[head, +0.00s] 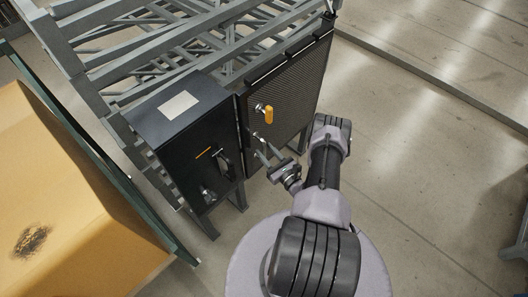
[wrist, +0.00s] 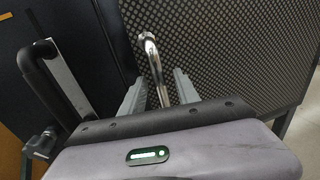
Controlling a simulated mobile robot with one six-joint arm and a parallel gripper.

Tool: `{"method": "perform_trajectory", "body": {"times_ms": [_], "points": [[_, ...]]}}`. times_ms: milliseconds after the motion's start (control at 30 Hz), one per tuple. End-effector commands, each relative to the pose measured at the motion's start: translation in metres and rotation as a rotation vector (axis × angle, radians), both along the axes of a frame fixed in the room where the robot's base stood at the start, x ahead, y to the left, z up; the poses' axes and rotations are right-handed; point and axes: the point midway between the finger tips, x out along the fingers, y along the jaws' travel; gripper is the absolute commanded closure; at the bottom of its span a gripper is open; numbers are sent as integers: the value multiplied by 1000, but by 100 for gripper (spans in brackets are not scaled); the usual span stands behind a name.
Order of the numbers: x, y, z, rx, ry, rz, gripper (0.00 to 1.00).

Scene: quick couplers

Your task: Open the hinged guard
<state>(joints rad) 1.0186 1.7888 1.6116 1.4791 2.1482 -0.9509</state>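The hinged guard (head: 292,92) is a dark perforated panel in a black frame, standing upright beside a black cabinet; it looks closed. It fills the upper right of the wrist view (wrist: 225,50). A bent chrome handle (wrist: 154,62) stands out from it. My gripper (head: 261,149) is at the guard's lower left, close to the cabinet edge. In the wrist view my gripper's two grey fingers (wrist: 160,88) are apart, one on each side of the chrome handle, with gaps visible. The handle's lower end is hidden behind my gripper body.
The black cabinet (head: 170,128) with a black pull handle (head: 222,163) stands left of the guard. Grey steel framing (head: 150,45) lies behind. A large tan box (head: 65,190) is at left. Floor at right is open.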

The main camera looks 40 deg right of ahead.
Motion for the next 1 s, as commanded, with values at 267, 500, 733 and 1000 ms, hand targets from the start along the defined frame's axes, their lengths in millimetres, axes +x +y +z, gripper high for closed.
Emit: {"method": "perform_trajectory", "body": {"times_ms": [267,500,733,1000], "points": [[13,-2,1,0,0,0,62],[13,-1,1,1,0,0,82],[13,-1,1,1,0,0,100],[13,-1,0,1,0,0,100]]}}
